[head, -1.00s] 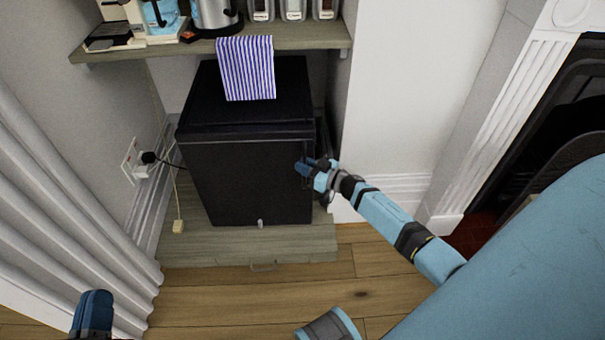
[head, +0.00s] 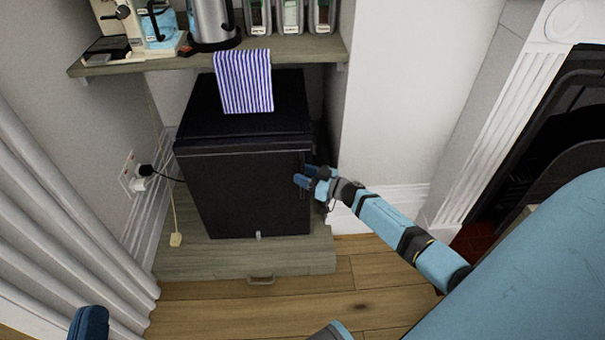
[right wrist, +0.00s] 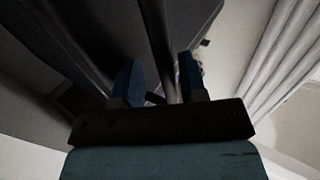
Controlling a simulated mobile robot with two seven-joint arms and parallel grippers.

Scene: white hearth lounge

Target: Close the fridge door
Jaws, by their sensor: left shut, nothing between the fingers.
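The black fridge (head: 245,190) stands on a low wooden plinth under the shelf. Its front door looks flush or nearly flush with the body; I cannot tell whether a small gap is left. My right gripper (head: 304,174) is at the upper right edge of the door. In the right wrist view its two blue fingers (right wrist: 160,82) are apart, with a dark bar-like edge of the fridge between or just beyond them. Whether they touch it is unclear. My left gripper (head: 88,322) is at the bottom left, far from the fridge, shut and empty, and partly cut off.
The shelf (head: 300,48) above holds a kettle, jars and a coffee machine. A plug and socket (head: 135,175) are left of the fridge, and a white curtain (head: 60,220) is further left. The wooden floor (head: 300,300) in front is clear.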

